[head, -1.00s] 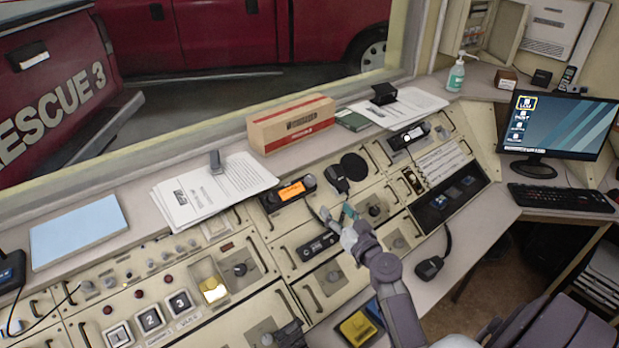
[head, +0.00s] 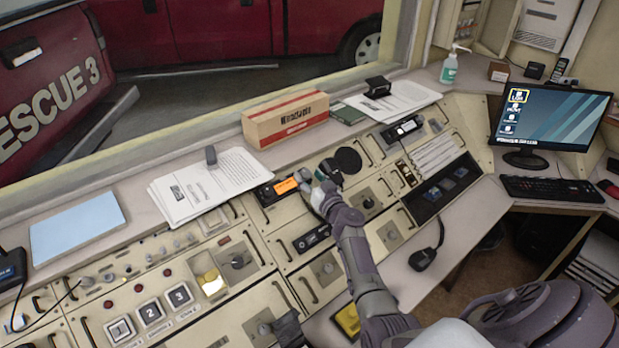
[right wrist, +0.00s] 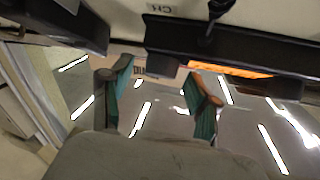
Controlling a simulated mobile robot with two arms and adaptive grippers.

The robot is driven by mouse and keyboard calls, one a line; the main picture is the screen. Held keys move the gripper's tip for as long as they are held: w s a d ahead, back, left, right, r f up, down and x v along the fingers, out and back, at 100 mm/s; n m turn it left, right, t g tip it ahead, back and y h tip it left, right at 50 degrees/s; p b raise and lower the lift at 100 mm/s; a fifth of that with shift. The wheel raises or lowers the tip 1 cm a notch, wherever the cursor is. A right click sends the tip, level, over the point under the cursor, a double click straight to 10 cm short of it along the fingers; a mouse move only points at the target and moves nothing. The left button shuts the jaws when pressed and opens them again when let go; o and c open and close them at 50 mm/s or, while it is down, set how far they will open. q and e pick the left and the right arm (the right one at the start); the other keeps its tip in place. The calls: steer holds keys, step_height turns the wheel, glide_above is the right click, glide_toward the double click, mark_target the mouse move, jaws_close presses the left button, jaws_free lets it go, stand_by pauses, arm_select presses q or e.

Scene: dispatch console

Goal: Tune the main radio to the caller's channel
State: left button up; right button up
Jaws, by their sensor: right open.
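The main radio, a dark unit with a lit orange display (head: 286,186), is set in the upper part of the sloping console. My right gripper (head: 313,177) is at its right end and partly covers it. In the right wrist view, the radio's dark body and orange display (right wrist: 230,69) show close up, with the letters CH above. Contact with the radio cannot be told.
A cardboard box (head: 286,119) and loose papers (head: 205,188) lie on the ledge behind the radio. A round black speaker (head: 348,160) is to the gripper's right. A hand microphone (head: 422,259) lies on the desk. A monitor (head: 550,117) stands at right.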

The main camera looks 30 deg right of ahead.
steer(key=shift+c, duration=0.3)
steer(key=c, duration=1.1)
arm_select(q)
steer(key=shift+s+f, duration=0.1)
steer(key=shift+s, duration=0.4)
